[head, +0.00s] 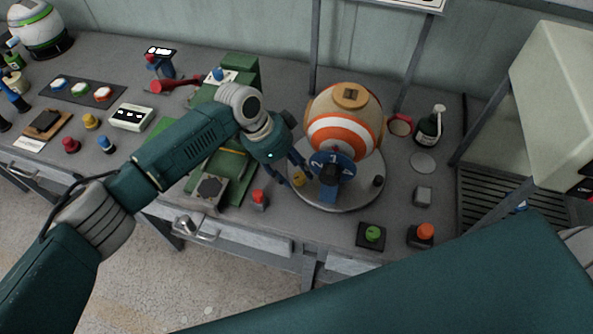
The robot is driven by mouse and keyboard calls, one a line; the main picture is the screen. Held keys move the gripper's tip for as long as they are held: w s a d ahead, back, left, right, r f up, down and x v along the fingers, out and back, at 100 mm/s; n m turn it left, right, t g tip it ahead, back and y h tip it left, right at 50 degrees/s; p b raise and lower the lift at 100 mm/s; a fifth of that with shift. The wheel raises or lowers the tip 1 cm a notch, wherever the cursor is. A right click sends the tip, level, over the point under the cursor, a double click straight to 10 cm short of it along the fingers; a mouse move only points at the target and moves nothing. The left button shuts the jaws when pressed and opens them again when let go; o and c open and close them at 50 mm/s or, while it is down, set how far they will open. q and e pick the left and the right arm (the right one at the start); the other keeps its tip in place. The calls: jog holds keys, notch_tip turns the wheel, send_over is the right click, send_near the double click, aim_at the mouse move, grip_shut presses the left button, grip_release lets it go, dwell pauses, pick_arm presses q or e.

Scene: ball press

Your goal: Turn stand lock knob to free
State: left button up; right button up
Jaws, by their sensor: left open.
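An orange-and-white striped ball (345,122) sits on a round grey stand (338,200) on the bench. A blue numbered dial (319,163) with a dark knob in front of it stands on a blue block (328,195) at the stand's front. A small yellow knob (299,180) is at the stand's left edge, and a small dark knob (378,181) is at its right. I cannot tell which is the lock knob. My left gripper (292,171) is open just left of the dial, its fingers close to the yellow knob; contact is unclear. My right gripper is out of view.
A green press-like fixture (238,165) lies under and beside my left arm. A red-topped button (259,198), green button (373,234) and orange button (424,234) line the front edge. A pale cabinet (552,105) bounds the right.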

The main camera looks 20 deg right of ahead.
aim_at(299, 179)
pick_arm(q)
jog(key=shift+x, duration=1.1)
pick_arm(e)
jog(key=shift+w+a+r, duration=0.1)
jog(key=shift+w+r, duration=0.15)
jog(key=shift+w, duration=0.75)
